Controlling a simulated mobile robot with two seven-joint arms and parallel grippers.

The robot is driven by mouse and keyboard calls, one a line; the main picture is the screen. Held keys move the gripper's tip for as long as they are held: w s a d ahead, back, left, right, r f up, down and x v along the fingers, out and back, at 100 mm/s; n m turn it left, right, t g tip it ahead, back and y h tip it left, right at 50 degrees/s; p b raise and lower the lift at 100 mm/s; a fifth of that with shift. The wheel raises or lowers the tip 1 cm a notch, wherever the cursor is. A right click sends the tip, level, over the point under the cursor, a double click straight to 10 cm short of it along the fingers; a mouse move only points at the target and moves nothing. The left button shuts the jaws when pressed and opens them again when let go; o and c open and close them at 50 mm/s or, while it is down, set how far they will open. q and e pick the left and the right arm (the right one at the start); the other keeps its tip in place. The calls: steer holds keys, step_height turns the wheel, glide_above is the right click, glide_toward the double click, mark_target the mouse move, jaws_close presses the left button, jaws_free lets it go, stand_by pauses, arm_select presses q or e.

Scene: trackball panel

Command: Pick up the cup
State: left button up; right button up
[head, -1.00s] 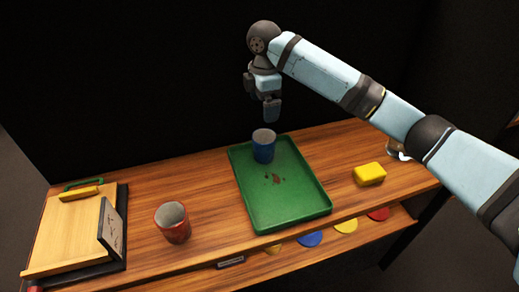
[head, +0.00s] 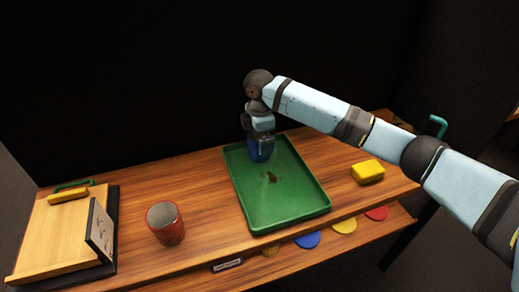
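A blue cup (head: 258,153) stands upright at the back end of the green tray (head: 249,211). My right gripper (head: 259,140) has come down over this cup from above and covers its upper part. Its fingertips are at the cup, but whether they are open or closed on it is hidden. A red cup (head: 166,226) with a pale inside stands upright on the wooden table, left of the tray, with nothing touching it. My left gripper is not in view.
A yellow block (head: 367,171) lies right of the tray. A wooden board (head: 62,229) with a dark frame and a small tilted panel (head: 101,231) is at the left. Coloured discs (head: 307,240) lie on a lower shelf. The tray's middle has a brown stain.

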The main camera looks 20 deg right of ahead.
steer(key=c, duration=1)
steer(key=shift+r, duration=0.15)
